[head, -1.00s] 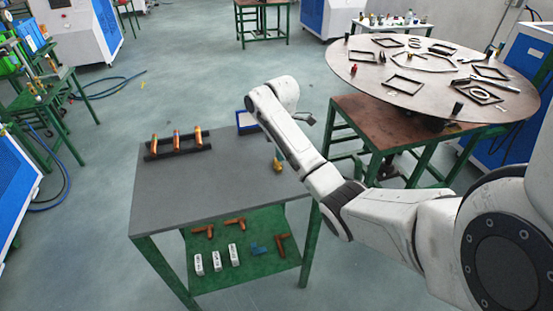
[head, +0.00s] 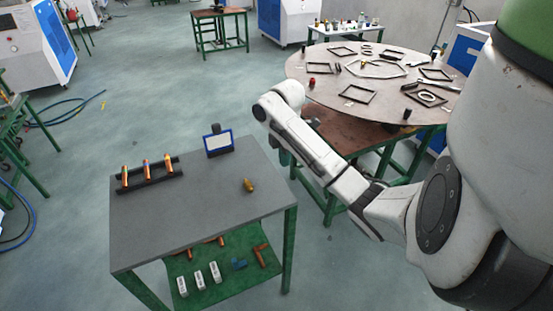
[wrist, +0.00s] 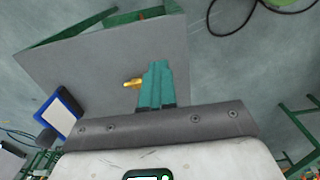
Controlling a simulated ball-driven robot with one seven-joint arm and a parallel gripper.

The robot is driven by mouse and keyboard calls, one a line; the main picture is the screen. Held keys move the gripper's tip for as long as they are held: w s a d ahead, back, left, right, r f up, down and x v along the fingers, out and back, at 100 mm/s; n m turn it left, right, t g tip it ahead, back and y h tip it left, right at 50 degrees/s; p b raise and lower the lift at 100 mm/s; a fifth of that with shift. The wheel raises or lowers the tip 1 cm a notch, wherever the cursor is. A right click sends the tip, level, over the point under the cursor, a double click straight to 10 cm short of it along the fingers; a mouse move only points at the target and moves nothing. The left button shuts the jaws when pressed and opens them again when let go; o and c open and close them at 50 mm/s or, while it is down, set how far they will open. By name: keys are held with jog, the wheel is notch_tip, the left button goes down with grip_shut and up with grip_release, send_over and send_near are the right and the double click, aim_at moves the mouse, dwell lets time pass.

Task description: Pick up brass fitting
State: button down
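The brass fitting (head: 249,185) lies on the grey tabletop (head: 200,222), near its right side in the head view. In the wrist view the brass fitting (wrist: 132,82) shows just left of the teal fingers. My gripper (wrist: 157,66) has its two teal fingers close together with nothing visible between them. In the head view my gripper (head: 284,157) hangs beyond the table's right edge, partly hidden behind my arm. The fitting appears apart from the fingers.
A black rack with copper pipes (head: 149,174) and a blue-framed screen (head: 219,141) stand on the table's far side. A green lower shelf (head: 217,276) holds several parts. A round table (head: 385,80) stands behind my arm. The tabletop's front is clear.

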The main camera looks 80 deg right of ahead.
jog(key=shift+s+r, duration=0.25)
jog(key=shift+s, duration=0.4)
jog(key=shift+c, duration=1.9)
grip_release()
